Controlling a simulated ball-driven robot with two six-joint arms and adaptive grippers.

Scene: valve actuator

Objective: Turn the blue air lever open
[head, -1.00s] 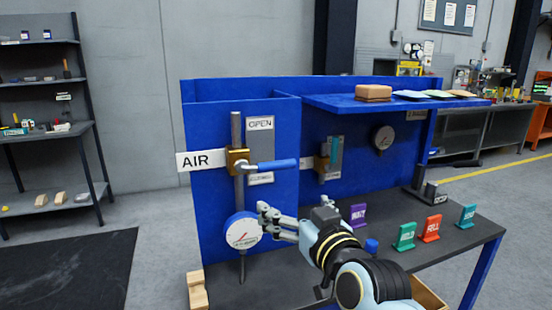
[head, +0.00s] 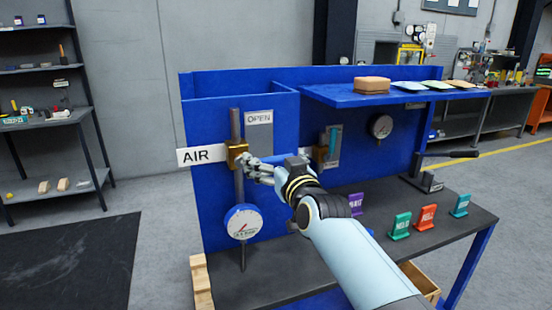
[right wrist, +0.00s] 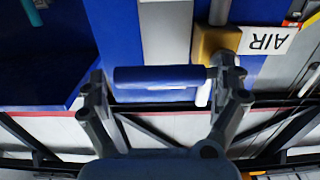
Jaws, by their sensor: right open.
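The blue air lever (head: 280,158) sticks out to the right from the brass valve body (head: 236,155) on the vertical pipe, roughly level, beside the AIR label (head: 201,154). The OPEN sign (head: 258,118) is above it on a grey plate. My right gripper (head: 252,168) is at the lever, covering much of it in the head view. In the right wrist view the right gripper (right wrist: 165,80) is open, and the blue lever (right wrist: 160,77) lies lengthwise between its two fingertips. Whether a finger touches it I cannot tell. My left gripper is not in view.
A round gauge (head: 243,222) sits on the pipe below the valve. A second valve with a teal lever (head: 333,142) is to the right. A blue shelf (head: 340,101) overhangs the bench (head: 455,225), where several coloured signs stand.

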